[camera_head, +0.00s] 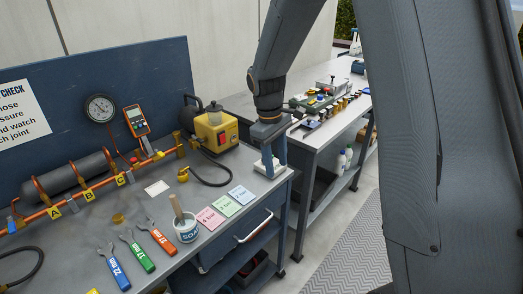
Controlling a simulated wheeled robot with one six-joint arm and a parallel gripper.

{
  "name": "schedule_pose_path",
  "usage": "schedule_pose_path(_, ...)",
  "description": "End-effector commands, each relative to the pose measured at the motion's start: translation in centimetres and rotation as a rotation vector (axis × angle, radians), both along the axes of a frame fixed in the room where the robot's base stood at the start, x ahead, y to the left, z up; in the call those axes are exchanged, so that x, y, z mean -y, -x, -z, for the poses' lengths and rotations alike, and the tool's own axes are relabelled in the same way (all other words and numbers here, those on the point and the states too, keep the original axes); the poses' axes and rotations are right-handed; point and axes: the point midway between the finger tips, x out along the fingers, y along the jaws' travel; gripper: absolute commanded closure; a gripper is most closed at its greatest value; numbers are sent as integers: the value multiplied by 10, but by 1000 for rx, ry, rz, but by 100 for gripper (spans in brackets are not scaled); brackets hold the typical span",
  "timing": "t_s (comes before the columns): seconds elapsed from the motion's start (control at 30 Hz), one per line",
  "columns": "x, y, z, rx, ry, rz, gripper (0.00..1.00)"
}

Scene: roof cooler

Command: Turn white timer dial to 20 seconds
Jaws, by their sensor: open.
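A small white block-like object (258,168), likely the timer, sits at the right front corner of the grey workbench (160,195). My gripper (271,168) points down right at it, its fingers at the object's top. The jaws are open. The dial and its markings are hidden by the fingers or too small to read. I cannot tell whether the fingers touch it.
A yellow pump (216,132) with a black hose stands behind and left. Coloured cards (210,217), a soap pot (186,230) and wrenches (137,250) lie further left. A second bench (345,112) with parts stands right, across a gap.

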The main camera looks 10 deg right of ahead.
Motion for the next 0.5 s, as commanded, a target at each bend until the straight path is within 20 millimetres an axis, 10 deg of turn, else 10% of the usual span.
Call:
schedule_pose_path(0.2, -15, -95, 2, -90, 94, -347, 59)
schedule_pose_path(0.5, -29, -169, 14, -200, 196, -666, 59)
